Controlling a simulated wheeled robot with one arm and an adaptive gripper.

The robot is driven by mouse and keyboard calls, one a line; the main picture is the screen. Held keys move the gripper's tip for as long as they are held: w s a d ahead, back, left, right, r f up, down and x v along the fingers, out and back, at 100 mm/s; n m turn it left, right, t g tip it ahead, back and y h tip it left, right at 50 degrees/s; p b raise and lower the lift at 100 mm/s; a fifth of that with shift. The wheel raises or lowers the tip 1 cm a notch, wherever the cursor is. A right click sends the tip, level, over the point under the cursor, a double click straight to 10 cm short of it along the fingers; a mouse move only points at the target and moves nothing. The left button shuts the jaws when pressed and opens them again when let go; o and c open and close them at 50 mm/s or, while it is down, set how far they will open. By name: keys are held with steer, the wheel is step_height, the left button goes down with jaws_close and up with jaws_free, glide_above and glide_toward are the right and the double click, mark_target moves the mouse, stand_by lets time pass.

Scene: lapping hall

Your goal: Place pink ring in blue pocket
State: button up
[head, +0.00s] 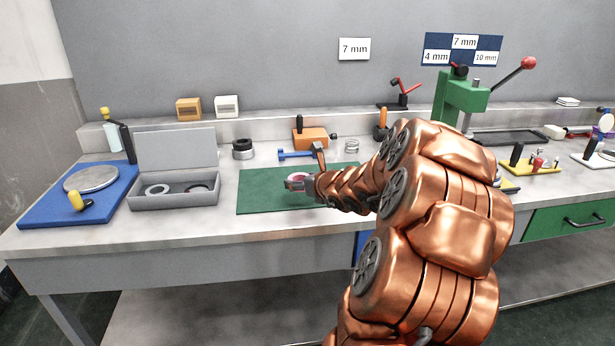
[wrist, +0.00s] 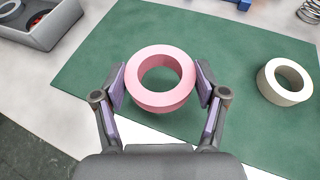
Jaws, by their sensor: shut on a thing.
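The pink ring (wrist: 160,98) sits between the two fingertips of my gripper (wrist: 161,84) in the wrist view, with a pad against each side. In the head view my gripper (head: 299,184) is over the green mat (head: 255,192), and the pink ring (head: 298,176) shows only in part. I cannot tell whether the ring touches the mat or hangs just above it. I cannot make out a blue pocket in either view; my arm covers part of the bench to the right.
A cream ring (wrist: 285,82) lies on the mat, right of my gripper. An open grey box (head: 174,200) with rings inside stands left of the mat. Further left is a blue board (head: 50,207) bearing a grey disc (head: 92,179). An orange block (head: 312,139) stands behind the mat.

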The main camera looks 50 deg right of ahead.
steer(key=w+d, duration=0.1)
steer(key=d, duration=0.1)
steer(key=w+d+p, duration=0.1)
steer(key=w+d, duration=0.1)
steer(key=w+d+p, duration=0.1)
steer(key=d, duration=0.2)
steer(key=shift+w+f, duration=0.35)
steer(key=shift+w+d+f, duration=0.15)
steer(key=shift+f, duration=1.7)
steer(key=shift+f+b, duration=0.15)
steer(key=shift+b, duration=0.15)
steer(key=o, duration=1.2)
